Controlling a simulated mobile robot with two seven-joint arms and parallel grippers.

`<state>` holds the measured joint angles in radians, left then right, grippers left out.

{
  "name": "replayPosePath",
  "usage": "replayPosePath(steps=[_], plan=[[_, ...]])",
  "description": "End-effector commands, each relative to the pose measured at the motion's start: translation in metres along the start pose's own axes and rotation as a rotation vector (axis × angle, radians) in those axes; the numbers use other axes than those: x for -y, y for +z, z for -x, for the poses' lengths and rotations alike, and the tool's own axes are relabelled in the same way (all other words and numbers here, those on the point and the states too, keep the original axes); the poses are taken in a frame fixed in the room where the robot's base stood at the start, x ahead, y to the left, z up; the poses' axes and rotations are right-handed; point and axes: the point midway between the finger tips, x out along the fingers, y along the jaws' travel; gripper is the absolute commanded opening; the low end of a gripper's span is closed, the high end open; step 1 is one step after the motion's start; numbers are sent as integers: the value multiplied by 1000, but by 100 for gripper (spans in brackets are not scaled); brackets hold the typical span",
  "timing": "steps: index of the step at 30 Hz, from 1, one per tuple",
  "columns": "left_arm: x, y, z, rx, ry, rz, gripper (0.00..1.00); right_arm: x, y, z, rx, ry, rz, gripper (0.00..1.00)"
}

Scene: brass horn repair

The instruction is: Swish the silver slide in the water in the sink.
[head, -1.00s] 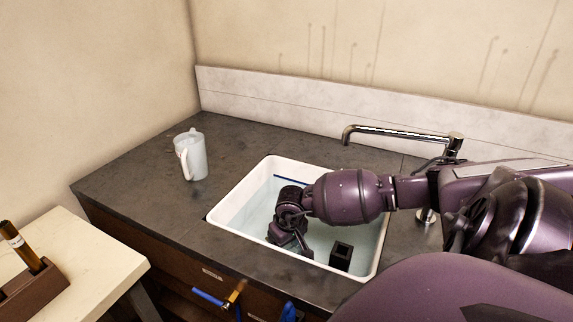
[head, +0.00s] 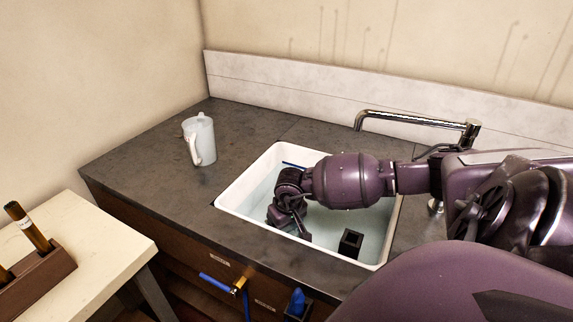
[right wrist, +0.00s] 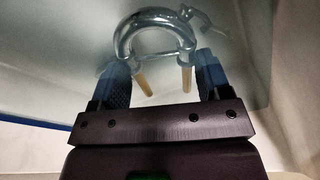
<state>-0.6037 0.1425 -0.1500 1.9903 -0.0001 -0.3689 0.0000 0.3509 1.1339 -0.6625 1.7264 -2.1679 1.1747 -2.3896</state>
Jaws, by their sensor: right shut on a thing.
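The white sink (head: 228,205) is set in the dark counter and holds clear, pale water (head: 325,228). My right gripper (head: 290,226) reaches down inside the sink, toward its left side. In the right wrist view, the gripper (right wrist: 160,82) has its blue-tipped fingers on either side of the silver slide (right wrist: 157,22), a shiny U-shaped tube with two brass-coloured ends. It is shut on the slide near those ends. In the head view I cannot make out the slide, which is hidden by the gripper. My left gripper is not in view.
A chrome faucet (head: 420,122) arches over the sink's back. A black square block (head: 350,242) stands in the sink right of my gripper. A white pitcher (head: 200,140) stands on the counter (head: 150,150). A cream table (head: 100,245) with a brown rack (head: 40,268) is at left.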

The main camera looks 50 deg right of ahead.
Motion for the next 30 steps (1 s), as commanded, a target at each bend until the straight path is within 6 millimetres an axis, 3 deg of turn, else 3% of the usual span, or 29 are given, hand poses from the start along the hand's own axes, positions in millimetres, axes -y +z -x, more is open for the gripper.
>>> replayPosePath(steps=[8, 12, 16, 30], plan=[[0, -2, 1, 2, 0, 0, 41, 4, 0, 1, -1, -10, -4, 46], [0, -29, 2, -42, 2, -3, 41, 4, -3, 13, -4, -11, -3, 46], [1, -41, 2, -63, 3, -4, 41, 4, -4, 26, -4, -10, -2, 46], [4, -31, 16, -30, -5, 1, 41, 1, -11, 70, -3, -3, 0, 46]])
